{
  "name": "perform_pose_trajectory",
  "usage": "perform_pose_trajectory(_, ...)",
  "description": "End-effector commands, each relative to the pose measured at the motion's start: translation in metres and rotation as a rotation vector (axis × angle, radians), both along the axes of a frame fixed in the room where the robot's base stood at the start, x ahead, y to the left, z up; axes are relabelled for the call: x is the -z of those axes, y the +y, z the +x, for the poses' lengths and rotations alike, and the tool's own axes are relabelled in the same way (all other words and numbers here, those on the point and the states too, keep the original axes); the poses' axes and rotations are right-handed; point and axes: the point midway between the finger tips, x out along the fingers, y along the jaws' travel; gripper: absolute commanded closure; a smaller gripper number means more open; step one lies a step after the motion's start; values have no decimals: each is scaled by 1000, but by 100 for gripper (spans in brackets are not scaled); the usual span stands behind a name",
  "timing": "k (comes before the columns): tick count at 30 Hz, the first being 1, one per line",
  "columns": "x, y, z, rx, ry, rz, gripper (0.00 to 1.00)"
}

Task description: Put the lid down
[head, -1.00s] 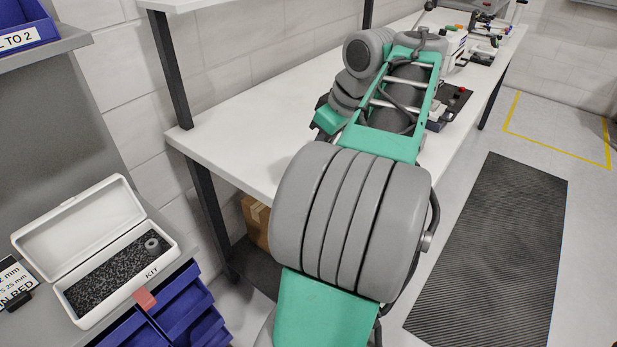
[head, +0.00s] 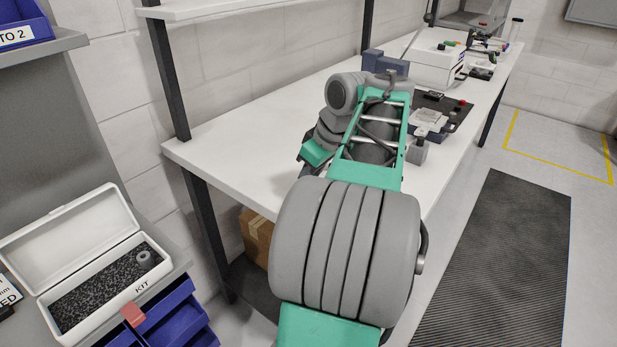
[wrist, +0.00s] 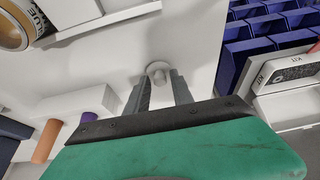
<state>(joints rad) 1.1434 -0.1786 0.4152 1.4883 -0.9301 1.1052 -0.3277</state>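The white KIT box (head: 105,297) stands at the lower left of the head view. Its lid (head: 65,235) is hinged up and leans back. Inside are dark speckled foam and a small grey ring (head: 144,259). In the wrist view the box (wrist: 262,80) shows at the right edge; its lid is not clear there. My gripper (wrist: 159,85) has its two fingers apart, well away from the box. A pale round knob-like thing (wrist: 158,69) shows just beyond the fingertips; whether it lies between them is unclear. In the head view my arm hides the gripper.
A long white table (head: 235,145) runs away beside my arm. It bears a white case (head: 435,68) and a dark plate with a fixture (head: 430,118). Blue bins (head: 180,315) sit below the box. A black floor mat (head: 500,260) lies right. An orange cylinder (wrist: 46,141) shows in the wrist view.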

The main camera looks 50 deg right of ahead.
Motion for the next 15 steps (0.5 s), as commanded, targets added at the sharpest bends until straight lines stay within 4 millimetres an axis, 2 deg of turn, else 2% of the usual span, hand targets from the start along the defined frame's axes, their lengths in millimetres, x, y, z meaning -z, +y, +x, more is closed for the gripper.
perform_pose_trajectory(3, 0, 0, 0, 0, 0, 0, 62)
perform_pose_trajectory(10, -2, 0, 0, 0, 0, 0, 62)
perform_pose_trajectory(13, -11, -1, -2, 0, -1, -1, 62)
perform_pose_trajectory(15, -24, -2, -7, 2, -1, -1, 62)
